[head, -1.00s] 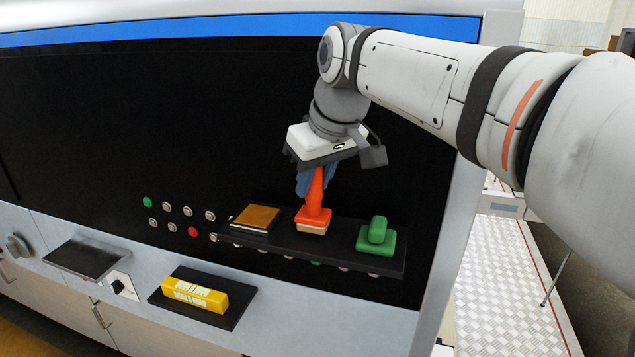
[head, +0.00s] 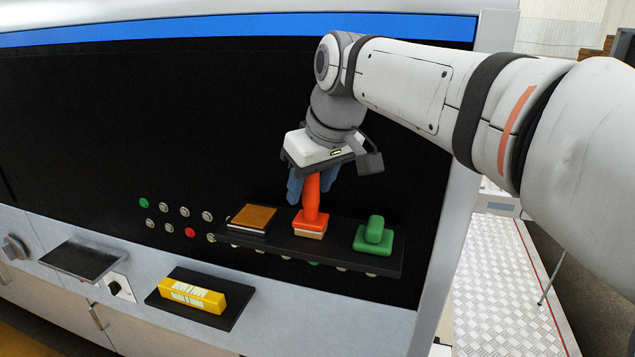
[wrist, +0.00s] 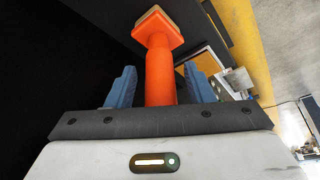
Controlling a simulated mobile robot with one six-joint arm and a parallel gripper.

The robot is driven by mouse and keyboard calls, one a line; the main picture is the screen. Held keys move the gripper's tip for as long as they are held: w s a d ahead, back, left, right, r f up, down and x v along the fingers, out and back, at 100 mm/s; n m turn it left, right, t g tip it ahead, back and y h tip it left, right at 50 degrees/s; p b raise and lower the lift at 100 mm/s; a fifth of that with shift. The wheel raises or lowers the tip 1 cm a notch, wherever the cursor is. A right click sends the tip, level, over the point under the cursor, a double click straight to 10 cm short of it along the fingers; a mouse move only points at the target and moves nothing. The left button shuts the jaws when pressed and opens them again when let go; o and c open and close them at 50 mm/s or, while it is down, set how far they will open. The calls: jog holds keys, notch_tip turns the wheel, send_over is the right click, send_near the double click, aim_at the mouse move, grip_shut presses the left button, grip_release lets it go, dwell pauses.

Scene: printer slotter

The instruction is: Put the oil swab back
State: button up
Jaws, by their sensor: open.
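The oil swab, which I take to be the orange tool with a handle and a tan pad (head: 311,217), stands upright on the middle of the black shelf (head: 345,250). My gripper (head: 312,186) is above it, pointing down, with its blue fingers open on both sides of the orange handle. In the wrist view the fingers (wrist: 160,85) stand apart, with a visible gap on each side of the handle (wrist: 160,72). The swab's square orange base and pale pad (wrist: 157,27) show beyond the fingertips.
A brown-topped block (head: 253,217) sits left of the swab on the shelf, and a green handled block (head: 374,235) sits right. Below, a yellow block (head: 193,294) lies on a black tray (head: 237,309). An empty dark tray (head: 82,260) is further left. Several round buttons line the panel.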

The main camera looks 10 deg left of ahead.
jog(key=v, duration=1.2)
jog(key=d+f+m, duration=0.1)
jog(key=d+f, duration=0.2)
jog(key=d+f+m+h, duration=0.1)
jog(key=d+f, duration=0.2)
jog(key=shift+w+d+f+m, duration=0.15)
jog(key=shift+d+f+m, duration=0.15)
jog(key=shift+d+m, duration=0.1)
jog(key=s+d+f+m+h, duration=0.1)
jog(key=s+d+f+m, duration=0.2)
jog(key=s+d+f, duration=0.2)
jog(key=s+d+f+m+h, duration=0.1)
jog(key=s+d+f+m, duration=0.3)
jog(key=d+f, duration=0.7)
notch_tip(320, 180, down, 8)
jog(key=shift+s+d+r+h, duration=0.2)
jog(key=shift+s+d+h, duration=0.15)
jog(key=shift+s, duration=0.85)
